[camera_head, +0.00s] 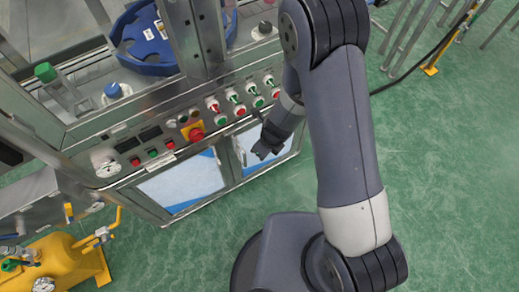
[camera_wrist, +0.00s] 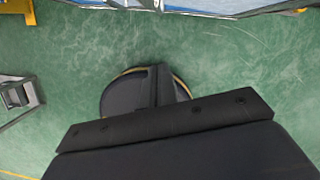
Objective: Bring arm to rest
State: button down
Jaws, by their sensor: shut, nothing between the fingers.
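My gripper (camera_head: 264,150) is in the head view, at the end of my folded grey arm. It is in front of the lower doors of the crimping machine, below its control panel (camera_head: 190,130). It looks small and dark there, is shut and holds nothing. In the wrist view the closed dark fingers (camera_wrist: 160,88) point over my round base and the green floor.
A yellow tank (camera_head: 55,262) stands at the lower left. Green floor (camera_head: 450,150) is clear at the right, with a black cable and metal posts at the top.

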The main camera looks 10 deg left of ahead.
jog(key=v, duration=0.2)
jog(key=p+v, duration=0.1)
jog(key=v, duration=0.1)
jog(key=p+v, duration=0.1)
jog(key=v, duration=0.1)
jog(key=shift+s+a, duration=0.1)
jog(key=shift+s, duration=0.2)
jog(key=shift+f, duration=0.2)
